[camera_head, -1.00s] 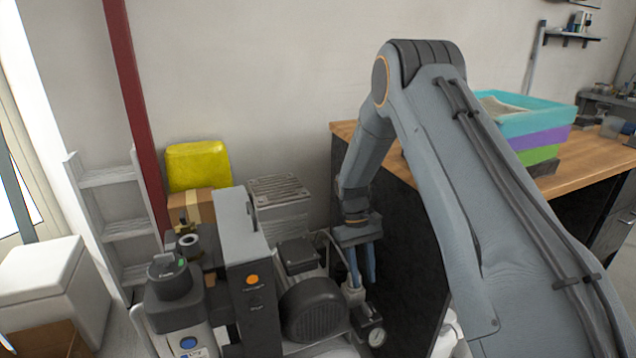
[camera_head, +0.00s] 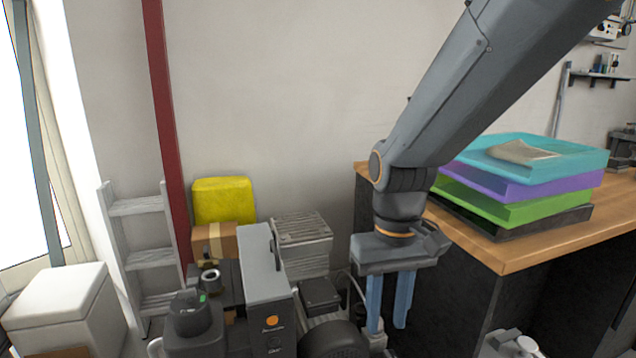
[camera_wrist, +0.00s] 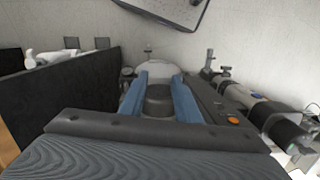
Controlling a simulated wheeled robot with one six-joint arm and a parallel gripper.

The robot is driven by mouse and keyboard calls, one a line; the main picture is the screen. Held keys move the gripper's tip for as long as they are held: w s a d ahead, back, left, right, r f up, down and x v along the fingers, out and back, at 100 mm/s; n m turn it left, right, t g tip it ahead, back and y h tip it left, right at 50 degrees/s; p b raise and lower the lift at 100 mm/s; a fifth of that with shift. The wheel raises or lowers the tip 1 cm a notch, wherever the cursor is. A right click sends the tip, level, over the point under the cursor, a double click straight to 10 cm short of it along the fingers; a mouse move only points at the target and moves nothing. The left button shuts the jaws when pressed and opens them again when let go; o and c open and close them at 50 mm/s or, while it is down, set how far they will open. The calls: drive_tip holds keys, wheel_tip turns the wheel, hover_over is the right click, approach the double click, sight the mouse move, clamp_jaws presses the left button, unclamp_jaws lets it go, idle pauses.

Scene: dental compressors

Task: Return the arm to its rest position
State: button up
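My gripper (camera_head: 388,318) hangs from my grey arm in the head view, in front of the desk's dark side and just right of the compressor (camera_head: 268,290). Its two blue fingers point down with a gap between them. In the wrist view my gripper (camera_wrist: 158,82) shows both blue fingers apart, with nothing clearly held between them. A dark rounded part of the equipment lies beyond that gap. The compressor also shows in the wrist view (camera_wrist: 232,112), to the right of the fingers.
A wooden-topped desk (camera_head: 520,258) stands at right with stacked coloured trays (camera_head: 520,180). A yellow container (camera_head: 224,200) on a cardboard box (camera_head: 214,240), a grey ladder (camera_head: 140,250) and a white bin (camera_head: 66,305) stand at left.

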drive_tip(key=s+r, duration=0.1)
drive_tip(key=s, duration=0.7)
drive_tip(key=d+r+m+p, duration=0.2)
drive_tip(key=d+r+p, duration=0.5)
drive_tip(key=p, duration=0.7)
drive_tip(key=shift+d+t, duration=0.4)
